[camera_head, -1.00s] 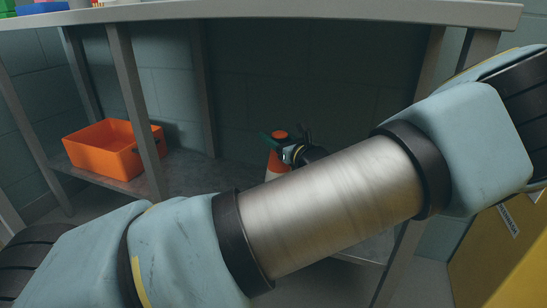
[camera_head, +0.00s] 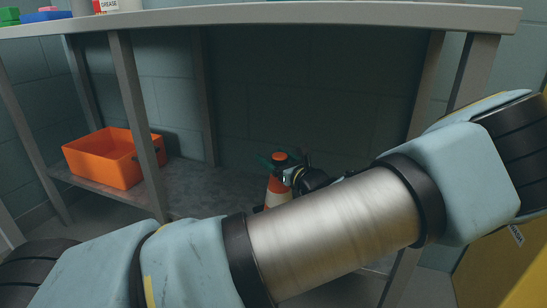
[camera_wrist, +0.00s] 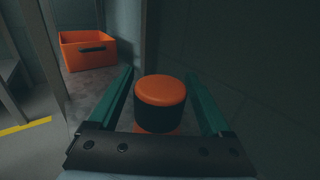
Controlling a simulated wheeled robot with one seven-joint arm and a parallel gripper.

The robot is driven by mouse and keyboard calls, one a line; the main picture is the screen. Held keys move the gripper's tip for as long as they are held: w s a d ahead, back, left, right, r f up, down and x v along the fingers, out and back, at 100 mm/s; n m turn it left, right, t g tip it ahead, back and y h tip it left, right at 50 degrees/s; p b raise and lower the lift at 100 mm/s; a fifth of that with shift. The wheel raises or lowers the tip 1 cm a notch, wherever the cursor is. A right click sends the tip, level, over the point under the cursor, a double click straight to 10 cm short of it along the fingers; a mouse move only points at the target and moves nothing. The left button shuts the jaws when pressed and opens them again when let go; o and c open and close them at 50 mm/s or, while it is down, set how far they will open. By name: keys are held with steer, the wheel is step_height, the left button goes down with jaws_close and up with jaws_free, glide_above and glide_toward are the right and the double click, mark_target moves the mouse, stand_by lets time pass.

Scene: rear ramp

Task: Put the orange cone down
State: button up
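The orange cone (camera_head: 278,186) has an orange top and a pale band. It stands upright over the lower grey shelf under the workbench, its foot partly hidden behind my arm, so contact with the shelf cannot be made out fully. In the wrist view the cone's rounded orange top (camera_wrist: 160,90) sits between the teal fingers of my gripper (camera_wrist: 160,76), a dark band below it. A narrow gap shows on each side of the cone, so my gripper looks open around it. In the head view my gripper (camera_head: 280,163) is at the cone's upper part.
An orange bin (camera_head: 95,165) stands on the lower shelf (camera_head: 195,180) at left. Grey table legs (camera_head: 137,120) rise in front. The workbench top (camera_head: 300,14) overhangs, with a grease container (camera_head: 108,6) on it. A yellow cabinet (camera_head: 505,265) is at right.

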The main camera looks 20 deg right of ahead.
steer(key=shift+s+d+r, duration=0.1)
steer(key=shift+s+r, duration=0.05)
steer(key=shift+s, duration=0.1)
steer(key=s+d+p, duration=0.2)
steer(key=s+p, duration=0.1)
steer(key=s, duration=0.8)
steer(key=shift+s, duration=0.15)
steer(key=shift+d, duration=0.1)
